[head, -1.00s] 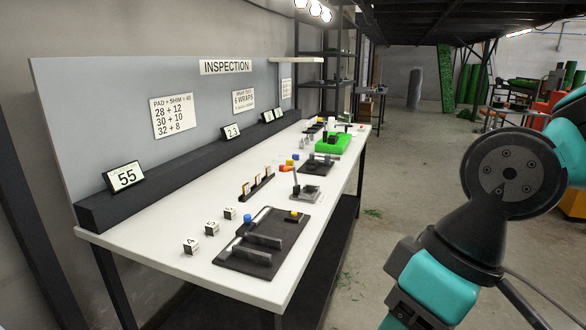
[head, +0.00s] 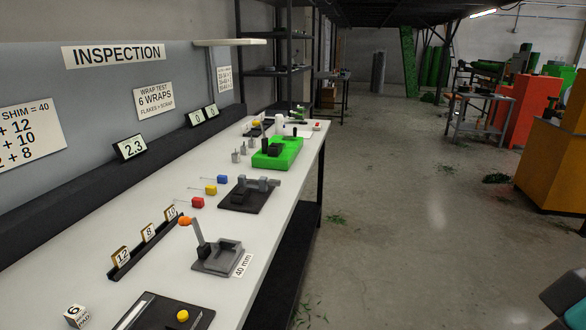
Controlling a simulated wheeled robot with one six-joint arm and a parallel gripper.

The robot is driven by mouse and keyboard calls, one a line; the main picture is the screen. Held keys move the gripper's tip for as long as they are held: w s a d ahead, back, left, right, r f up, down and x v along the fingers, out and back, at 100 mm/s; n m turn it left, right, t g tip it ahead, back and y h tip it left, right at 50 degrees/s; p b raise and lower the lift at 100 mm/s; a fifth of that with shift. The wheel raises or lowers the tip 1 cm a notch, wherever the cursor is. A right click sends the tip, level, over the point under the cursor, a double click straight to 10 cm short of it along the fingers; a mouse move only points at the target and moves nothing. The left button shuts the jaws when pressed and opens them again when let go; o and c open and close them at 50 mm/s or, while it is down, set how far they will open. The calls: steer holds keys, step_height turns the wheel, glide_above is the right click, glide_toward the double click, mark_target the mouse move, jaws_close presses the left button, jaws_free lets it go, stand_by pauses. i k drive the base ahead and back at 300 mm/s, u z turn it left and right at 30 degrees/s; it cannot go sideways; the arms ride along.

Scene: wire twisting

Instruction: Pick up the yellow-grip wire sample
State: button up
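My gripper is not in view; only a dark and teal part of my arm shows in the lower right corner.
A dark fixture (head: 236,199) stands right of the samples, and a green base (head: 266,158) stands behind it. A grey fixture (head: 218,263) with an orange-knobbed lever and a numbered rack (head: 141,250) are nearer. Open floor (head: 420,240) lies right of the bench.

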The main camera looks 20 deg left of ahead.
mark_target(210, 189)
steer(key=z, duration=0.15)
steer(key=i, duration=1.45)
steer(key=u, duration=0.75)
steer(key=i, duration=0.8)
steer(key=u, duration=1.35)
steer(key=i, duration=0.5)
steer(key=u, duration=0.4)
